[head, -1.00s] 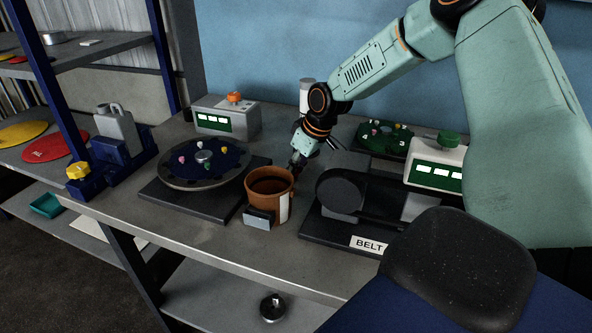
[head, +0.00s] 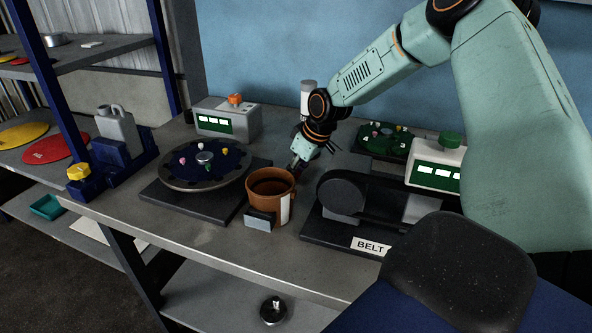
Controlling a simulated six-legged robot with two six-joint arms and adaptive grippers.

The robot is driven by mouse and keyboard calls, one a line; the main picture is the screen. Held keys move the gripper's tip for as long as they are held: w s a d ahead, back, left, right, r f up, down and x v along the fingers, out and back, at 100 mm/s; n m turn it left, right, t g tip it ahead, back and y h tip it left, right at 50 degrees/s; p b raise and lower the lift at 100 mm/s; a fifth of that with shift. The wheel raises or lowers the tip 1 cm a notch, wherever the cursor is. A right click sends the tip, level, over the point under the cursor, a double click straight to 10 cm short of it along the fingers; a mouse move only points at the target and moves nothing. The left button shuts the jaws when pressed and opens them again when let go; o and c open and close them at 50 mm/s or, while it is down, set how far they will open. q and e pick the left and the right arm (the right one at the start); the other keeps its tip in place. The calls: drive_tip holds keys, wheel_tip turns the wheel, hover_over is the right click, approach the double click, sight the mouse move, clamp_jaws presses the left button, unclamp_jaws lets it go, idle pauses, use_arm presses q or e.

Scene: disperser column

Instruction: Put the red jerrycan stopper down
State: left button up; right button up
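A grey jerrycan (head: 116,127) stands in a dark blue holder (head: 122,158) at the left end of the bench. I cannot make out a red stopper for certain. My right gripper (head: 296,164) points down just behind the rim of a brown pot (head: 270,190). Its fingers are small, dark and partly hidden by the pot, so I cannot tell whether they hold anything. My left gripper is not in view.
A dark turntable (head: 205,180) with coloured pegs is left of the pot. A belt unit (head: 343,195) stands right of it. A grey box (head: 226,122) with an orange knob is behind. The bench's front strip (head: 205,236) is clear.

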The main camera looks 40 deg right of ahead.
drive_tip(key=shift+o, duration=0.6)
drive_tip(key=shift+s+f, duration=0.25)
drive_tip(key=shift+f, duration=0.4)
drive_tip(key=shift+s+r, duration=0.15)
drive_tip(key=shift+r, duration=0.15)
drive_tip(key=shift+w+r, duration=0.2)
drive_tip(key=shift+r, duration=0.15)
drive_tip(key=p+v, duration=0.5)
drive_tip(key=v, duration=0.7)
drive_tip(key=shift+r, duration=0.35)
drive_tip(key=shift+w+d, duration=0.1)
